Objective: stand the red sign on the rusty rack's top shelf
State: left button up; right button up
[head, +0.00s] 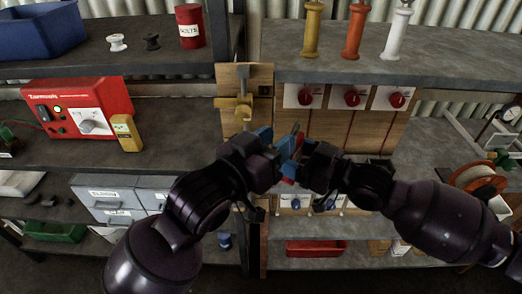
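My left gripper (272,148) and my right gripper (292,160) meet near the middle of the head view, in front of the racks. Blue parts show at their fingertips. Thin red slivers show between and below the fingers; they could be the edge of the red sign, but its face is hidden and I cannot tell. How far each gripper is closed is hidden too. Grey-shelved racks stand left and right; no rust shows clearly, so which is the rusty rack is unclear. The right rack's top shelf (450,58) bears bottle-like posts in yellow, orange and white.
The left top shelf (110,62) holds a blue bin (38,30), two small spools and a red can (190,26). Below are a red control box (80,112) and grey drawers (105,198). A wooden board with a brass valve (236,106) stands between the racks.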

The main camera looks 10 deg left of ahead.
aim_at(299, 123)
pick_arm(q)
jog(key=x, duration=0.7)
jog(key=shift+w+d, duration=0.1)
jog(key=shift+w, duration=0.05)
grip_shut()
pick_arm(e)
jog(key=o, duration=1)
